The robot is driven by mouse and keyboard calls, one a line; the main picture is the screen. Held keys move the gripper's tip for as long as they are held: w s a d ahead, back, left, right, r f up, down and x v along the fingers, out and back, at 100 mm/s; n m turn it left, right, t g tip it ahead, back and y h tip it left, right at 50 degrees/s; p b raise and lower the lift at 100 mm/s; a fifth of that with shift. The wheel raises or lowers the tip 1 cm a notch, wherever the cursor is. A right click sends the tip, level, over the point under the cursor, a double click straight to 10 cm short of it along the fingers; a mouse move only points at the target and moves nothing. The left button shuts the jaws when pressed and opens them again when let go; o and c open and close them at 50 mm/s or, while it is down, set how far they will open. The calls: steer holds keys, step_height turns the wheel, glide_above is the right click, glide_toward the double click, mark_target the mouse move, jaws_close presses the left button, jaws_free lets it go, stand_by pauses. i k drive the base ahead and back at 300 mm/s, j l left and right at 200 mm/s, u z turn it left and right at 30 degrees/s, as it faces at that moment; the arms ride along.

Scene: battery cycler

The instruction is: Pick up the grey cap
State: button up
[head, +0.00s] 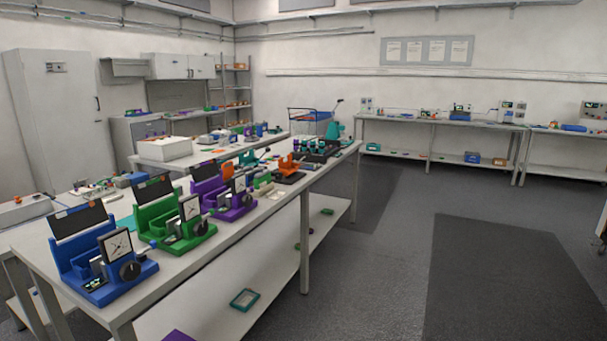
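I cannot make out a grey cap for certain in the head view; the small parts on the benches are too small to tell. The nearest workbench (175,287) runs from the lower left toward the middle of the room. On it stand a blue device (98,262), a green device (172,222) and a purple device (222,193), each with a dark panel and a square gauge. An orange device (290,165) stands farther along. My gripper is not in view.
A lower shelf under the near bench holds a teal tray (244,299). Dark mats (497,280) lie on the open grey floor at the right. Long benches (440,122) line the back wall. A tall grey cabinet (62,110) stands at the left.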

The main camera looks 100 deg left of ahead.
mark_target(252, 172)
steer(key=u, duration=3.15)
